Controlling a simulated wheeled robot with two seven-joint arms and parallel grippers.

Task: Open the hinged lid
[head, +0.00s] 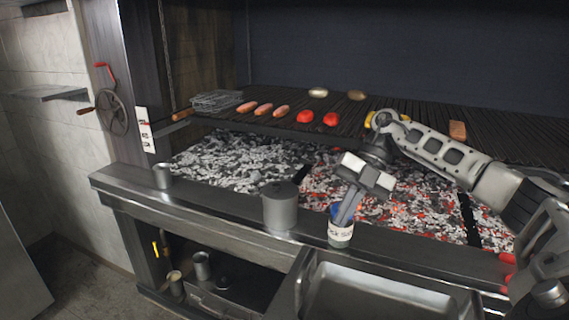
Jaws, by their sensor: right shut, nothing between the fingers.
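My right gripper (346,212) comes in from the right and points down, its fingers shut with nothing between them. The fingertips overlap the top of a small jar (340,238) with a blue upper part and a white label whose lettering is only partly readable. I cannot tell whether they touch it. Left of it, a grey metal pot (280,211) stands on the ledge with its flat lid (279,189) down on top. No hinge is clear on either vessel, so I cannot tell which has the hinged lid. My left gripper is not in view.
The steel ledge (225,206) runs along the front of the grill, with a small metal cup (163,176) at left. Glowing coals (330,190) lie behind it. Sausages (263,109) and tomatoes (330,119) sit on the grate above. An empty-looking metal basin (385,287) is in front.

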